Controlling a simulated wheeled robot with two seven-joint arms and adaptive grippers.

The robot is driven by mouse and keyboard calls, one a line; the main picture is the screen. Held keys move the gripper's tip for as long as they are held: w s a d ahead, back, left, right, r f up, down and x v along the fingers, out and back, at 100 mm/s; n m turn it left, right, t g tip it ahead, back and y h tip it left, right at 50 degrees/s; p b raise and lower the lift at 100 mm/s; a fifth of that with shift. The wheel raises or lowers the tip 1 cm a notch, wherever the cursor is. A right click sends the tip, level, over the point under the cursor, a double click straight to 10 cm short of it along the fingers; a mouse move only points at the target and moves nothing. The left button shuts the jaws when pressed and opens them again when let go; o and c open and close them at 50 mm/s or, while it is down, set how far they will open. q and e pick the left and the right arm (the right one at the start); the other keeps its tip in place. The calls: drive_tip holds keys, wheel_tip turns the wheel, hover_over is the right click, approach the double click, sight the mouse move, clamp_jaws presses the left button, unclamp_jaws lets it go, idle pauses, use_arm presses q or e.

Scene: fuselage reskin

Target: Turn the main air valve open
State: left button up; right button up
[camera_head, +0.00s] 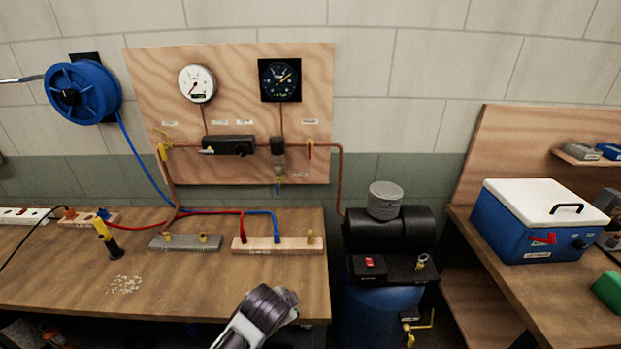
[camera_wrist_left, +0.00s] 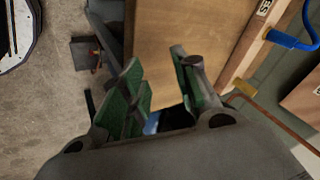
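Several candidate valve handles show in the head view, and the labels are too small to tell which is the main air valve. A yellow handle (camera_head: 163,151) sits at the left of the copper pipe on the wooden board. A red handle (camera_head: 310,150) hangs on the pipe at the right. Another yellow handle (camera_head: 422,326) is low on the blue compressor tank (camera_head: 383,312). My left gripper (camera_wrist_left: 166,85) shows in the left wrist view, with green-padded fingers apart and nothing clearly between them. It touches no valve that I can see. My right gripper is not in view.
The workbench (camera_head: 180,278) carries a grey block (camera_head: 186,242), a wooden block (camera_head: 277,246) and a yellow-black tool (camera_head: 107,240). A blue hose reel (camera_head: 83,92) hangs on the wall. A blue-white box (camera_head: 535,220) stands on the right bench. One of my arm links shows at the bottom centre.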

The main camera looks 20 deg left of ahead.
use_arm(q)
drive_tip(key=w+d+r+m+t+y, duration=0.2)
drive_tip(key=w+r+m+t, duration=0.3)
drive_tip(key=w+r+m, duration=0.95)
drive_tip(key=w+a+r+m+t+y, duration=0.2)
drive_tip(key=w+r+m+t, duration=0.3)
drive_tip(key=w+r+m, duration=0.3)
drive_tip(key=shift+w+a+r+m+t, duration=0.4)
drive_tip(key=shift+w+r, duration=1.95)
drive_tip(key=shift+r, duration=0.85)
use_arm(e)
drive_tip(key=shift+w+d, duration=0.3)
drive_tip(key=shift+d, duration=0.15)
use_arm(q)
drive_tip(key=shift+w, duration=0.1)
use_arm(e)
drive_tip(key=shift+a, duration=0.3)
